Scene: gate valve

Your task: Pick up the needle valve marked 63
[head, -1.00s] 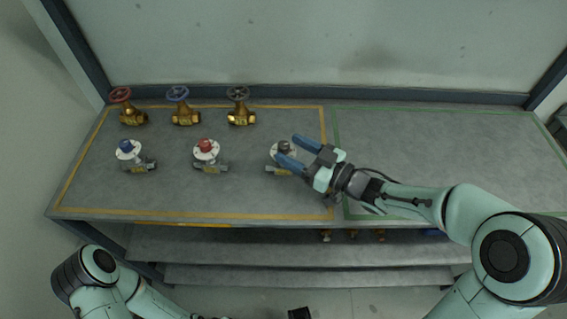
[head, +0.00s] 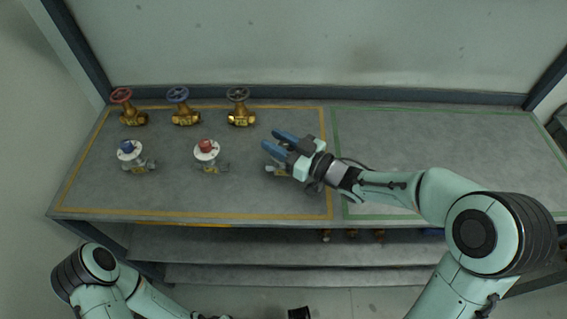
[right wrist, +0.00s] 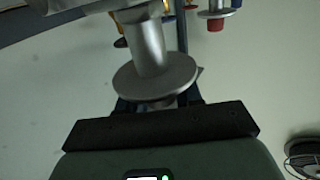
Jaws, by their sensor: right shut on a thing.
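That gripper is shut on the third valve. In the right wrist view a grey metal disc and stem of the held valve (right wrist: 155,76) show close up at the jaws. No marking 63 is legible.
Three brass gate valves with red (head: 131,108), blue (head: 183,107) and dark (head: 240,107) handwheels stand behind. The green-outlined area (head: 450,150) on the right is bare. A wall rises behind the bench, and lower shelves (head: 250,245) lie in front.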

